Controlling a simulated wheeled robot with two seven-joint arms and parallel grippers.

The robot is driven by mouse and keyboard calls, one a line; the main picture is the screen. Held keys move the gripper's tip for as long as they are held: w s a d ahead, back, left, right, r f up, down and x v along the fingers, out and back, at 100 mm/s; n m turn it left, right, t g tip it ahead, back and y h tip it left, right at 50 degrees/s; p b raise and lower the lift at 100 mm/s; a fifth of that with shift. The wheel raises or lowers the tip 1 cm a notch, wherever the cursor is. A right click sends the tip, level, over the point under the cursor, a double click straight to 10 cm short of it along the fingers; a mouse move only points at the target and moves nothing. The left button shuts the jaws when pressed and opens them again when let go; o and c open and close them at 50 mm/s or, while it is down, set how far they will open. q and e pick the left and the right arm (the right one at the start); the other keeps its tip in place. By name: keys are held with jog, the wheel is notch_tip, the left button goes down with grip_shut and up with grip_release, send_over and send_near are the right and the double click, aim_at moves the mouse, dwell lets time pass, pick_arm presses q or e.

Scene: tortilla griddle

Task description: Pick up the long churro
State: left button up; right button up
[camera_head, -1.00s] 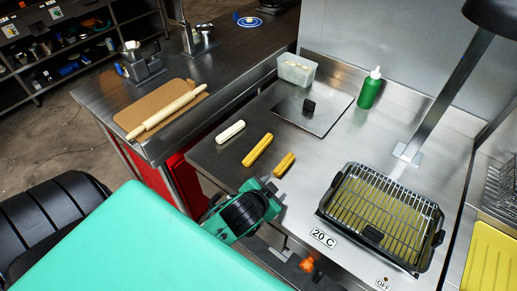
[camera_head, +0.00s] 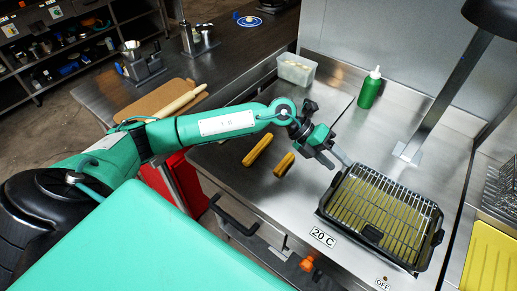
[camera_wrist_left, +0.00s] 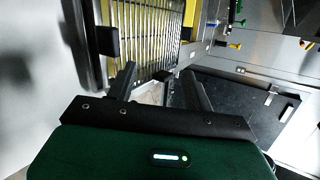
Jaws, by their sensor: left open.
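The long churro (camera_head: 257,150), a ridged golden stick, lies on the steel counter left of my left gripper in the head view. A shorter golden churro (camera_head: 284,164) lies to its right, nearer the gripper. My left gripper (camera_head: 334,161) is open above the counter, beside the griddle's left corner and apart from both churros. In the left wrist view the two spread fingers (camera_wrist_left: 160,90) have no churro between them, and I cannot make out the long churro there. My right gripper is not in view.
The griddle (camera_head: 336,192) with its wire rack stands right of the gripper; the rack (camera_wrist_left: 150,30) also shows in the left wrist view. A green bottle (camera_head: 370,90) and a clear tub (camera_head: 296,69) stand behind. A rolling pin (camera_head: 180,103) lies on the left table.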

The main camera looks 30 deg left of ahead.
pick_arm(q)
jog(key=w+a+f+y, duration=0.25)
jog(key=a+y, duration=0.35)
jog(key=a, duration=0.6)
jog(key=n+g+y, duration=0.1)
jog(key=y, duration=0.4)
send_near(259, 145)
jog(key=f+p, duration=0.1)
jog(key=f, duration=0.1)
jog(key=f+p, duration=0.1)
jog(key=f, duration=0.1)
jog(key=shift+w+d+f+p, duration=0.15)
jog(key=shift+w+d+p, duration=0.05)
jog(key=shift+p, duration=0.2)
jog(key=shift+f+p, duration=0.45)
jog(key=shift+p, duration=0.1)
notch_tip(259, 145, down, 3)
jog(key=shift+s+f+p, duration=0.1)
jog(key=shift+f+p, duration=0.05)
jog(key=shift+p, duration=0.8)
jog(key=shift+f, duration=0.6)
jog(key=c, duration=0.9)
jog(key=shift+c, duration=0.8)
jog(key=shift+r, duration=0.1)
